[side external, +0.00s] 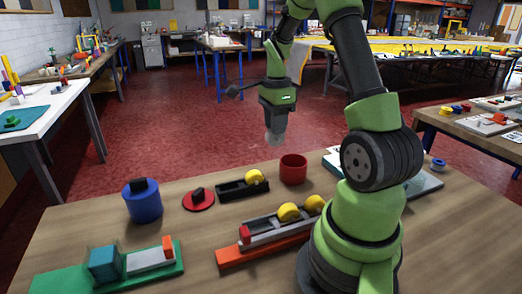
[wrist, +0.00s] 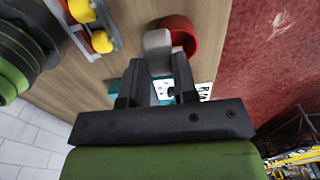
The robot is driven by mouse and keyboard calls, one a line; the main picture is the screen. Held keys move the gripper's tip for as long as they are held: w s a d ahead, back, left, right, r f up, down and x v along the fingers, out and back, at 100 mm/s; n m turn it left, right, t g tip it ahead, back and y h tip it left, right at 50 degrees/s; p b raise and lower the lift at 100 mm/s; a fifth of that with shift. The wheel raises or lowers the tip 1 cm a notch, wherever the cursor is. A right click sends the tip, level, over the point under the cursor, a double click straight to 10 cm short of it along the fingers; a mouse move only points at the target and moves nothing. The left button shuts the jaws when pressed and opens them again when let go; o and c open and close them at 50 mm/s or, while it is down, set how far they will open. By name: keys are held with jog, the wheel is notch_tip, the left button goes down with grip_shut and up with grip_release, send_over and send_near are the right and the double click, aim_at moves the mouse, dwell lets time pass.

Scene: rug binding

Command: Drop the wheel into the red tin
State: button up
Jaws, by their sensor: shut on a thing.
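My gripper (side external: 275,126) is above the table, up and slightly left of the red tin in the side view. It is shut on a pale grey, rounded wheel (side external: 274,139), held clear of the table. In the wrist view the grey wheel (wrist: 157,48) shows at the fingertips of my gripper (wrist: 160,72) and covers part of the red tin (wrist: 191,38). The red tin (side external: 293,174) stands upright near the table's far edge. Its inside is only partly visible.
A black holder (side external: 232,191) with a yellow piece stands left of the tin. A grey rack with yellow wheels (side external: 288,212) is nearer. A blue cylinder (side external: 142,204), red disc (side external: 198,203) and green base (side external: 75,279) lie leftward. A white-and-teal board (side external: 425,187) is to the right.

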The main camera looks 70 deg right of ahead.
jog(key=s+d+r, duration=0.2)
jog(key=s+d, duration=0.1)
jog(key=d, duration=0.5)
jog(key=shift+s+d+f, duration=0.1)
jog(key=shift+s+f, duration=0.05)
jog(key=shift+f, duration=1.35)
jog(key=shift+s+d+f, duration=0.1)
jog(key=shift+f, duration=1.35)
jog(key=o, duration=1)
notch_tip(320, 180, up, 10)
